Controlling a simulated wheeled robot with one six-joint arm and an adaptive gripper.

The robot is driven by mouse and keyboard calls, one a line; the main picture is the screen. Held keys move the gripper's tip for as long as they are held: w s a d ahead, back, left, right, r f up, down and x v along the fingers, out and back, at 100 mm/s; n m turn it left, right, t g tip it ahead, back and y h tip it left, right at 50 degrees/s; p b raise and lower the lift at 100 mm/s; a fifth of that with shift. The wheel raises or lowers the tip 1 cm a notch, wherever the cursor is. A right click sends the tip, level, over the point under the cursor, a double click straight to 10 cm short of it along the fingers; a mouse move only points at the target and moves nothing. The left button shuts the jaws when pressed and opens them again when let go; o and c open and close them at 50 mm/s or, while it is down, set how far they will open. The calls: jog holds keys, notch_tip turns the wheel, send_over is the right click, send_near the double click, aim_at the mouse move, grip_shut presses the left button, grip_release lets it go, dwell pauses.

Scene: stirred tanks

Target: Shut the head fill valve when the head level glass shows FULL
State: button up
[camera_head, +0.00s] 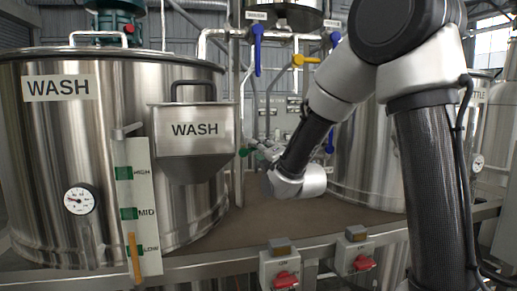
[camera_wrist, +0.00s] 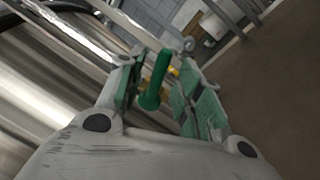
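A green valve handle (camera_wrist: 156,80) stands between the two fingers of my gripper (camera_wrist: 163,72) in the wrist view. The fingers have green pads and are spread, with gaps beside the handle. In the head view my gripper (camera_head: 258,150) is beside the pipes, with a small green end (camera_head: 244,152) near its tips. Two valves with blue levers (camera_head: 257,48) (camera_head: 334,40) hang below small labels, and a yellow lever (camera_head: 304,60) sits between them. I cannot read which valve is the head fill valve. No glass marked FULL is visible; a steel vessel (camera_head: 285,14) shows at the top.
A large WASH tank (camera_head: 100,130) stands at left with a WASH hopper (camera_head: 193,130) and a HIGH, MID, LOW glass (camera_head: 140,190), its orange column near LOW. Two red switches (camera_head: 285,279) (camera_head: 361,263) sit on the front rail. Another tank (camera_head: 365,150) stands behind my arm.

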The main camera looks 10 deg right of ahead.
jog(key=shift+x, duration=1.35)
grip_shut()
jog(key=shift+d+f+m+t+h, duration=0.1)
jog(key=shift+f+m+t+h, duration=0.25)
jog(key=shift+m, duration=0.75)
jog(key=shift+f+m+t+h, duration=0.1)
jog(key=shift+f+m+h, duration=0.15)
jog(key=shift+f+m, duration=0.6)
jog(key=shift+r+m, duration=0.25)
jog(key=shift+r, duration=0.05)
grip_release()
jog(key=shift+s, duration=0.1)
